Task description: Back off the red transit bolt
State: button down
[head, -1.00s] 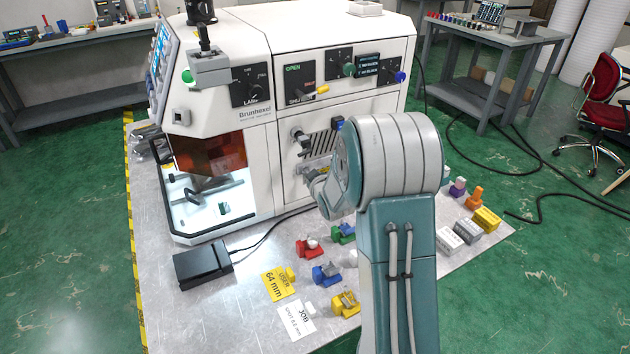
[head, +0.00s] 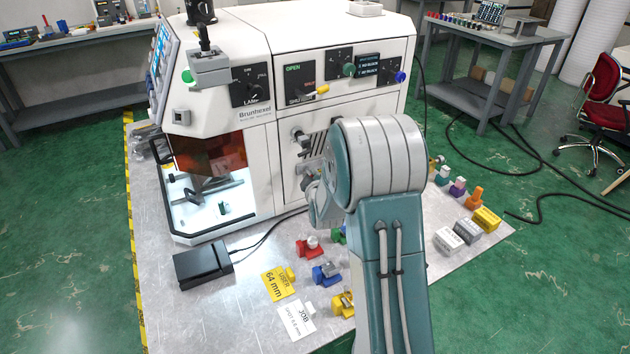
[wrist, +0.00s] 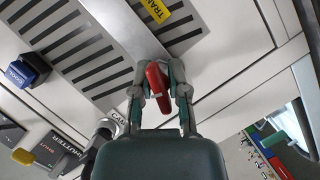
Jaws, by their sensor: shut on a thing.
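The red transit bolt (wrist: 158,88) shows in the wrist view as a red elongated head or handle in front of the machine panel. My gripper (wrist: 160,72) is shut on it, one finger on each side. A yellow label (wrist: 156,9), only partly readable, is on the panel just beyond it. The bolt's shank and its seat in the panel are hidden from view. In the head view, my arm covers the bolt, and the gripper is mostly hidden near the machine's front face.
The white machine (head: 225,130) has a slotted vent (wrist: 75,45) beside the bolt. A blue knob (wrist: 27,70) and the shutter switch plate (wrist: 50,150) are near. Red (head: 309,247) and blue (head: 326,273) fixtures and a black box (head: 203,263) sit on the metal table.

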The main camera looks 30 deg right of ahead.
jog(key=n+h, duration=0.1)
jog(key=n, duration=0.1)
jog(key=shift+n+t, duration=0.3)
jog(key=shift+t, duration=0.1)
jog(key=c, duration=0.6)
grip_release()
jog(key=shift+o, duration=0.2)
jog(key=shift+s, duration=2)
